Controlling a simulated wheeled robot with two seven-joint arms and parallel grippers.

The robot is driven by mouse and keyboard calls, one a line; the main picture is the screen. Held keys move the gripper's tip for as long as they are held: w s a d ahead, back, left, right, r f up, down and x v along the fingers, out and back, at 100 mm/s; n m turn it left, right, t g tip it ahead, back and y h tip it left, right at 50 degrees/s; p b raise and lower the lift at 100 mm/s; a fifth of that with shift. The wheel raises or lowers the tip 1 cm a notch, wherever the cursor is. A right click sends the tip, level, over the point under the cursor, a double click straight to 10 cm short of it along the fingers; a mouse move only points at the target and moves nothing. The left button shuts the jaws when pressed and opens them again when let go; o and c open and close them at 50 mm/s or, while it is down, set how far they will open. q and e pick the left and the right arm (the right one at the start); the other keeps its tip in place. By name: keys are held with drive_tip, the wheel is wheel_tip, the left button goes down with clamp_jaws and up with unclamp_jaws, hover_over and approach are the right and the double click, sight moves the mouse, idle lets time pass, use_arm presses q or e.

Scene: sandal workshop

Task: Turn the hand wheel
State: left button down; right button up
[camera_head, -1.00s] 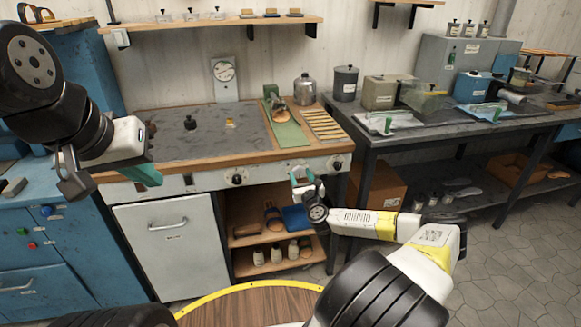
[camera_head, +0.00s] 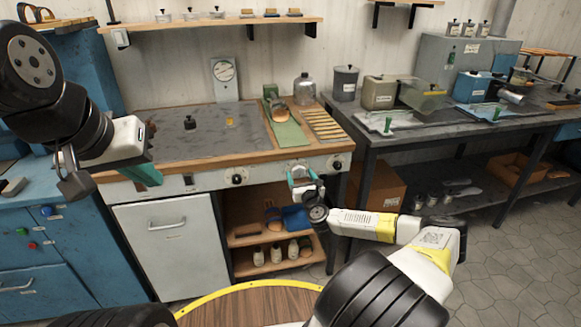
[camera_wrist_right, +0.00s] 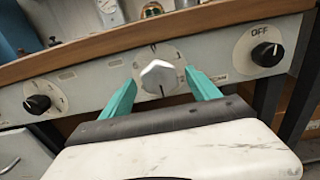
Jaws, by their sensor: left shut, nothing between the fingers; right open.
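The hand wheel looks like a pale, faceted knob (camera_wrist_right: 160,78) on a round marked dial in the stove's front panel. In the right wrist view it shows between the two teal fingers of my right gripper (camera_wrist_right: 161,92). The fingers are open, one on each side of it; I cannot tell whether they touch it. In the head view my right gripper (camera_head: 304,178) is at the front panel, and the wheel is largely hidden there. My left gripper (camera_head: 148,175) is shut and empty, in front of the worktop's left part.
Black knobs sit on both sides, one (camera_wrist_right: 38,104) to the left and one marked OFF (camera_wrist_right: 267,54) to the right. The wooden worktop edge (camera_wrist_right: 140,38) runs just above. An open shelf (camera_head: 270,235) with bottles lies below the panel.

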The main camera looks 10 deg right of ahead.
drive_tip(key=s, duration=0.8)
drive_tip(key=shift+d, duration=0.15)
drive_tip(key=shift+w, duration=0.1)
